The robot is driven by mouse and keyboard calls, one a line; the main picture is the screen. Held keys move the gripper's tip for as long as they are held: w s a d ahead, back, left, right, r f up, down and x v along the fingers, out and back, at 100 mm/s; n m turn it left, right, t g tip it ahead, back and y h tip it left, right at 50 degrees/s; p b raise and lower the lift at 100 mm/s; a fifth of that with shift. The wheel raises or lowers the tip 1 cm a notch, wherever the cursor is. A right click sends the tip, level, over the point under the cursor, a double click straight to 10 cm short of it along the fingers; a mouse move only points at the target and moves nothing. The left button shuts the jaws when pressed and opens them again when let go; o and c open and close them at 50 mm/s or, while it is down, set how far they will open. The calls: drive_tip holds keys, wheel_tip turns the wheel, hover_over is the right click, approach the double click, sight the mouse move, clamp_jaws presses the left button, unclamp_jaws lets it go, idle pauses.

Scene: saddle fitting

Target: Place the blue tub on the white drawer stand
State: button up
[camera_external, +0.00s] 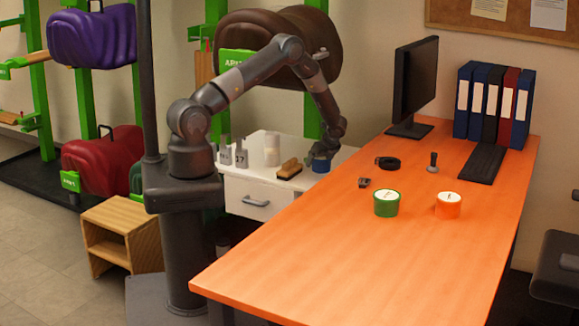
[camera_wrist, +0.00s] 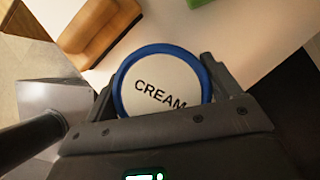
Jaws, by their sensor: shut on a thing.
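The blue tub (camera_external: 321,165) is at the right end of the white drawer stand's top, beside the orange desk. In the wrist view, the blue tub (camera_wrist: 160,88) shows a blue rim and a pale lid reading CREAM. My gripper (camera_external: 323,151) points down over it; in the wrist view my gripper (camera_wrist: 158,95) has a finger on each side of the tub, shut on it. The white drawer stand (camera_external: 257,189) has a drawer with a grey handle. The tub is at the stand top or just above it; I cannot tell whether its base touches.
A brown brush (camera_external: 289,168) lies left of the tub; it also shows in the wrist view (camera_wrist: 103,33). A white cylinder (camera_external: 272,149) and grey bottles stand farther left. The orange desk (camera_external: 400,245) holds a green tub (camera_external: 386,203), an orange tub (camera_external: 448,205) and a monitor (camera_external: 414,85).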

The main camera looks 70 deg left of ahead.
sight(320, 169)
drive_tip(key=shift+f, duration=1.95)
drive_tip(key=shift+f, duration=0.15)
drive_tip(key=o, duration=1.1)
drive_tip(key=shift+c, duration=0.2)
